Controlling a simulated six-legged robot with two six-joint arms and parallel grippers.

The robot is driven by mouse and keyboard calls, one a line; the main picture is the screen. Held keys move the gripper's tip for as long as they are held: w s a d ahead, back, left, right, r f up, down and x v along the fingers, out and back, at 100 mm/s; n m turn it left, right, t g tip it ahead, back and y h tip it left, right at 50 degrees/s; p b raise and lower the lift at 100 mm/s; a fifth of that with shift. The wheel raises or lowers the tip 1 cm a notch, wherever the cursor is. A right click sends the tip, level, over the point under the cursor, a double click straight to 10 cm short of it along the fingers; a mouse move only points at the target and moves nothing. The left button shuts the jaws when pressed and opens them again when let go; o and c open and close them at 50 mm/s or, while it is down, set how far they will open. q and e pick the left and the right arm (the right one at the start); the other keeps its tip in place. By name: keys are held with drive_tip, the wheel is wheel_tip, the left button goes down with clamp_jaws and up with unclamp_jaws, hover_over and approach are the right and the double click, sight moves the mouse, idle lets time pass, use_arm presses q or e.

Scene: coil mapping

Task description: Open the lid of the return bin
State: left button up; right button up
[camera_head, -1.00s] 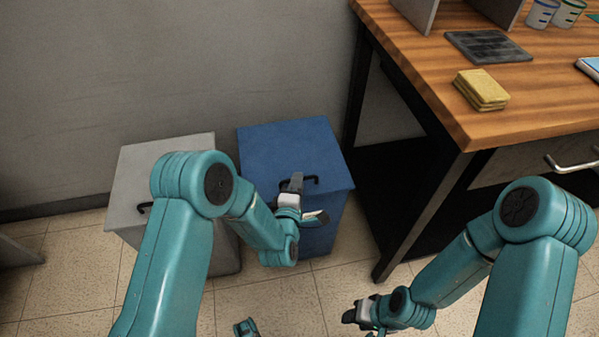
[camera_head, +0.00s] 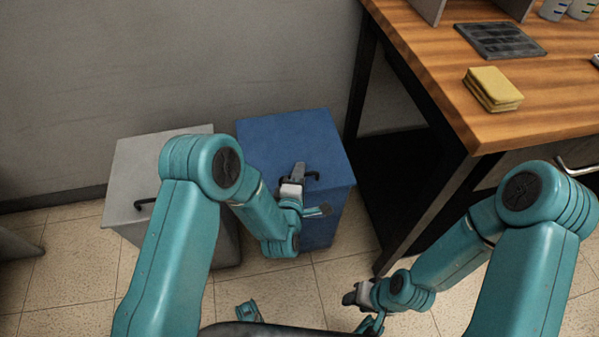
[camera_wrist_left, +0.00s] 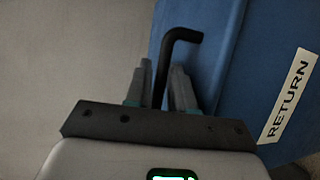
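The return bin (camera_head: 297,140) is a blue box with its flat lid down, standing against the wall. A white RETURN label (camera_wrist_left: 287,100) shows on it in the left wrist view. A black bar handle (camera_head: 313,176) sits near the lid's front edge; it also shows in the left wrist view (camera_wrist_left: 180,36). My left gripper (camera_head: 297,172) is at the handle, with one finger (camera_wrist_left: 160,78) on each side of the bar, and looks closed on it. My right gripper (camera_head: 352,296) is low over the floor, away from the bin; its finger opening is unclear.
A grey bin (camera_head: 140,165) with a similar black handle stands left of the blue one, partly behind my left arm. A wooden table (camera_head: 440,60) with dark legs stands close on the right, with yellow sponges (camera_head: 492,90) on it.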

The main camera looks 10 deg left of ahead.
use_arm(q)
clamp_jaws()
drive_tip(key=w+a+r+g+p, duration=0.1)
drive_tip(key=w+r+g+p, duration=0.1)
drive_tip(key=r+p, duration=0.4)
drive_tip(key=w+a+r+n+g+p, duration=0.1)
drive_tip(key=w+r+g+p, duration=0.2)
drive_tip(key=r, duration=0.6)
drive_tip(key=shift+w+a+r+n+p, duration=0.15)
drive_tip(key=shift+w+n+p, duration=0.15)
drive_tip(key=shift+w+p, duration=1)
drive_tip(key=shift+s, duration=0.25)
unclamp_jaws()
